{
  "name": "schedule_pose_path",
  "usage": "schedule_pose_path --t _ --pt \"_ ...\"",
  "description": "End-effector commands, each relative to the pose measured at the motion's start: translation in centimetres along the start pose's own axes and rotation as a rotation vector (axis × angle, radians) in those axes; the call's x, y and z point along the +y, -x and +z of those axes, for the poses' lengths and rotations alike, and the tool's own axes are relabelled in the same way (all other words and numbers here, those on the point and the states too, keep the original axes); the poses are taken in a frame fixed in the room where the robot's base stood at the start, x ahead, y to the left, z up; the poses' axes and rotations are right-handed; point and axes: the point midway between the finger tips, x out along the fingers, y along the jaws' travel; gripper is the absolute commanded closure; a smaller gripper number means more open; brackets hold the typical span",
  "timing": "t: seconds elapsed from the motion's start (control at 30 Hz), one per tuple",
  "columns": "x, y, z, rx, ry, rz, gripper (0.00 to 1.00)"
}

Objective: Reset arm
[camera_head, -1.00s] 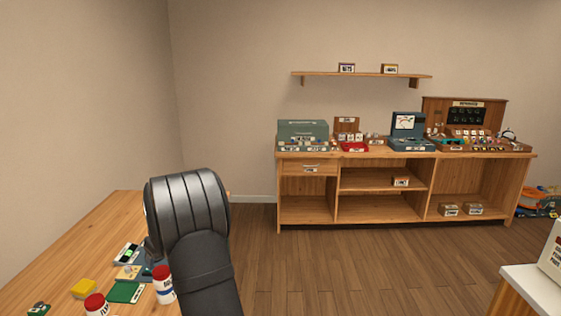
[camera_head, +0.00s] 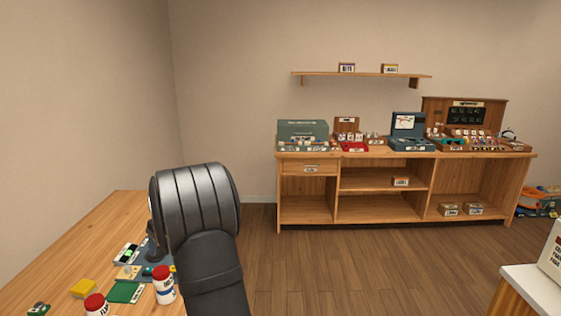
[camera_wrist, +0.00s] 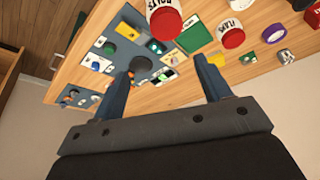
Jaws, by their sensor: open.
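My gripper (camera_wrist: 166,88) shows in the wrist view with its two blue fingers spread apart and nothing between them. It is above the wooden table (camera_wrist: 182,93). Beyond the fingers lies a blue-grey board (camera_wrist: 103,60) with several small parts on it. In the head view my dark arm stands at the table's right edge and hides part of the board; the gripper's fingers are not visible there. Two white jars with red lids (camera_head: 163,284) (camera_head: 96,304) stand on the table close to my arm.
A yellow block (camera_head: 83,288) and a green card (camera_head: 125,292) lie on the table (camera_head: 75,251). A wooden workbench (camera_head: 400,158) with several kits stands at the back wall under a shelf (camera_head: 360,74). The floor between is clear. A white-topped counter (camera_head: 535,289) is at the lower right.

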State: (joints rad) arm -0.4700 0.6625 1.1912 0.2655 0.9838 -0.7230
Motion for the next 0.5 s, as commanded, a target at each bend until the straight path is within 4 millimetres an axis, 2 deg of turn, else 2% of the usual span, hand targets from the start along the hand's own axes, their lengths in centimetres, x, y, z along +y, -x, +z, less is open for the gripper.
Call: schedule_pose_path --t 0.5 --pt "-6.6 -3.9 -7.3 -0.006 0.064 -0.027 0.30"
